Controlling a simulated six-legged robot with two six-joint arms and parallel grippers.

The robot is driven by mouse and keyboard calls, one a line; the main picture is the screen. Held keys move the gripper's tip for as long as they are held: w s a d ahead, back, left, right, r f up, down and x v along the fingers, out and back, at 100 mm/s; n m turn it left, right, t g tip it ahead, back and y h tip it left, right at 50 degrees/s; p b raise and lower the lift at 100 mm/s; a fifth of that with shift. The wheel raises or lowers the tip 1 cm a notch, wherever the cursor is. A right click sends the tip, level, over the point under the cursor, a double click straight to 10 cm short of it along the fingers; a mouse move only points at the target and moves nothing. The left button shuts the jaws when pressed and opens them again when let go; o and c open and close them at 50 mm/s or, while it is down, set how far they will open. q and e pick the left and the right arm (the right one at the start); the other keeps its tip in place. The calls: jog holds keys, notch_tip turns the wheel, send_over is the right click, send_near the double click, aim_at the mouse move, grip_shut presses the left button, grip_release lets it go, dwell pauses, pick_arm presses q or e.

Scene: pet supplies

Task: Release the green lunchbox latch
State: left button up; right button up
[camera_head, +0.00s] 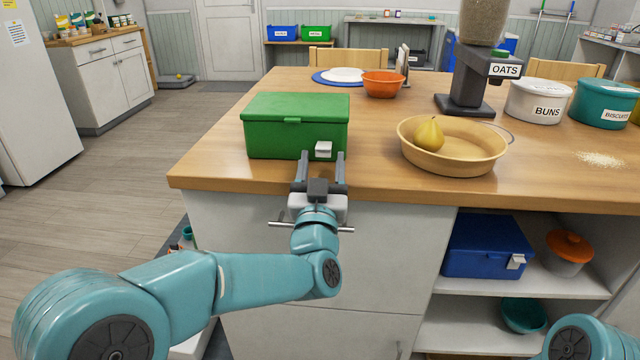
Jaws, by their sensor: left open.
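The green lunchbox (285,124) stands on the wooden counter near its front left edge. Its lid is down. Its white latch (323,149) is on the front face, toward the right. My left gripper (321,160) is open, with its two fingers pointing at the front of the lunchbox. The latch shows between the fingertips. I cannot tell whether the fingers touch it. Of my right arm only a teal joint shows at the lower right corner; its gripper is out of view.
On the counter (380,182) a tan bowl (465,165) with a pear (429,134) stands to the right. An orange bowl (383,84), an oats dispenser (470,90) and a buns tub (536,101) stand farther back. A blue lunchbox (485,247) sits on the shelf below.

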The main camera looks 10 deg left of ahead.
pick_arm(q)
jog(key=v, duration=1.6)
jog(key=shift+b, duration=0.4)
